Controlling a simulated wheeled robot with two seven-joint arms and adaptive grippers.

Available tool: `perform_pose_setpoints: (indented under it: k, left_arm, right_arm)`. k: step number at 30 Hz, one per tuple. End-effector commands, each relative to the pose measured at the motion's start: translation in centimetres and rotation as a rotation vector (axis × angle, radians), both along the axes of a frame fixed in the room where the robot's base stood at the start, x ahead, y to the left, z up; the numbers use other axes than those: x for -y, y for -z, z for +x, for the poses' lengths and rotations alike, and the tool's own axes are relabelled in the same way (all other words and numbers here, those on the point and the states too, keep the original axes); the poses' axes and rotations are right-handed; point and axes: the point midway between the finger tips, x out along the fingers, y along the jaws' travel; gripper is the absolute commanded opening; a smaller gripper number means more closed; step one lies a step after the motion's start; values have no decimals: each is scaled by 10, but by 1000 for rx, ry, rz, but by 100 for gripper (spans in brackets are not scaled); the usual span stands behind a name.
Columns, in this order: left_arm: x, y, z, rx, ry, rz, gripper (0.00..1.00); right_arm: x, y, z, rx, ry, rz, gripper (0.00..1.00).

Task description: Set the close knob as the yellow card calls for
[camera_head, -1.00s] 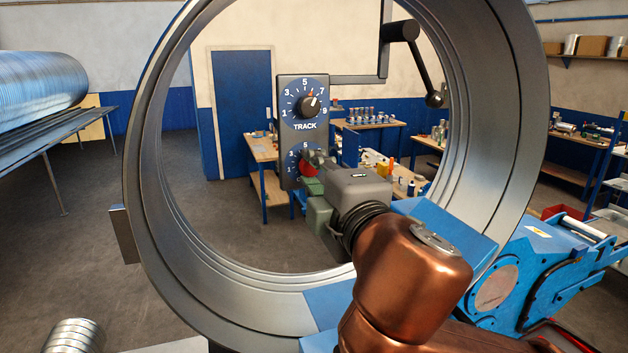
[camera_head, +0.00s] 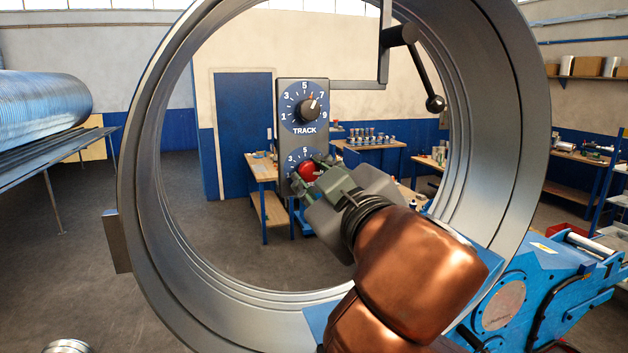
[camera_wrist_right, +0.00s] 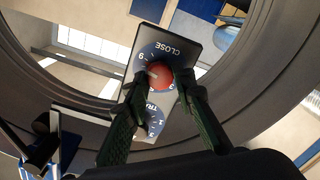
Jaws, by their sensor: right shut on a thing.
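The close knob (camera_head: 309,170) is a round red knob on the lower dial of a dark panel (camera_head: 291,93), seen through the large metal ring. In the right wrist view the red knob (camera_wrist_right: 160,77) sits beside the word CLOSE. A small pale mark shows on its rim, but I cannot read its setting. My right gripper (camera_head: 312,171) has its fingers on either side of the knob, shut on it. It also shows in the wrist view (camera_wrist_right: 162,82). The gripper hides part of the lower dial. I see no readable yellow card. My left gripper is not in view.
The black TRACK knob (camera_head: 308,110) above points between 5 and 7. The metal ring (camera_head: 150,190) surrounds my right arm. A crank handle (camera_head: 420,75) hangs at the upper right of the opening. A blue machine (camera_head: 530,285) stands at lower right.

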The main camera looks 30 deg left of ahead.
Motion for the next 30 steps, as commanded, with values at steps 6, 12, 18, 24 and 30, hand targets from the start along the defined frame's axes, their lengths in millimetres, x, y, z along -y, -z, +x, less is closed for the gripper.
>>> perform_pose_setpoints:
  k: [6, 12, 18, 24, 30]
  left_arm:
    - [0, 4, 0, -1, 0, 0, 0]
    - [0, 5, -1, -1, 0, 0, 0]
    - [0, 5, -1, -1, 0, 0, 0]
    - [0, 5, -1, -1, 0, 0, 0]
    - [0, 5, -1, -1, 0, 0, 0]
  right_arm:
    - [-1, 2, 0, -78, -1, 61, 0]
    - [-1, 2, 0, -111, 0, 88, 0]
    - [-1, 2, 0, -120, 0, 96, 0]
    - [-1, 2, 0, -119, 0, 95, 0]
    - [-1, 2, 0, -118, -1, 95, 33]
